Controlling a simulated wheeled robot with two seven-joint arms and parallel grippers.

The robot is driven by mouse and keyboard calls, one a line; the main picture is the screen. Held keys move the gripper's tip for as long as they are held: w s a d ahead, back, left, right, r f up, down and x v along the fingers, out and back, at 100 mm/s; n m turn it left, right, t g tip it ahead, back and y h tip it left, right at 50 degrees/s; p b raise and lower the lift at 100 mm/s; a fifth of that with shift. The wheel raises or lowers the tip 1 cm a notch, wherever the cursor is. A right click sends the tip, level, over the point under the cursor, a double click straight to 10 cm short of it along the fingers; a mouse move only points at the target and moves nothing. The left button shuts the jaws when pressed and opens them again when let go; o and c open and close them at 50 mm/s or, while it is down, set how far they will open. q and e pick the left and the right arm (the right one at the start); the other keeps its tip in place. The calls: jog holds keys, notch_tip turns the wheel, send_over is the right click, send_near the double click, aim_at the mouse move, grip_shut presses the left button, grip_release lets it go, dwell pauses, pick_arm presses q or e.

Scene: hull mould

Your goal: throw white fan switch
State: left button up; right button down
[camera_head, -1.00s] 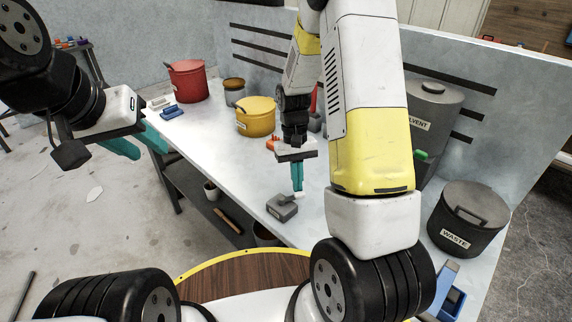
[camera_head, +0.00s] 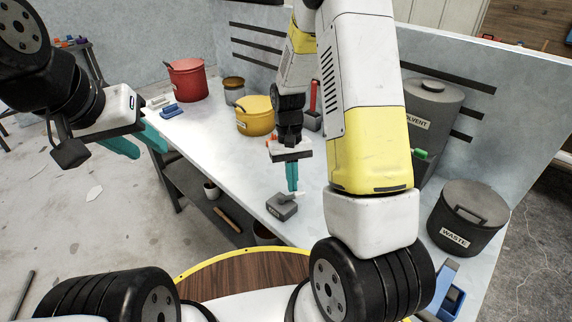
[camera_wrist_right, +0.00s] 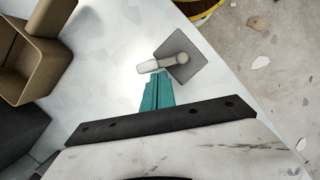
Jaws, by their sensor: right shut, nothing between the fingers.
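The fan switch is a small grey box (camera_head: 282,208) near the front edge of the bench, with a short white lever on top. In the right wrist view the grey box (camera_wrist_right: 184,58) and its white lever (camera_wrist_right: 150,67) show clearly; the lever points left. My right gripper (camera_head: 292,188) is shut and empty, pointing down just beside the lever. In the right wrist view its fingertips (camera_wrist_right: 158,76) are close to the lever; I cannot tell whether they touch it. My left gripper (camera_head: 136,146) is open and empty, off the bench's left end.
A yellow pot (camera_head: 255,116), a red pot (camera_head: 187,80) and a blue and a grey-white block stand further back. A solvent can (camera_head: 436,98) and a waste bin (camera_head: 466,220) stand on the right. The bench top left of the switch is clear.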

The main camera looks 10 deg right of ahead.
jog(key=v, duration=0.7)
jog(key=shift+r, duration=0.4)
jog(key=shift+w, duration=0.1)
jog(key=s+r+t+y, duration=0.2)
jog(key=s+r+t, duration=0.7)
jog(key=s+r, duration=0.7)
notch_tip(320, 180, up, 4)
jog(key=shift+s+a+f, duration=0.15)
jog(key=shift+s+a, duration=0.15)
jog(key=shift+a, duration=0.1)
jog(key=shift+d, duration=0.1)
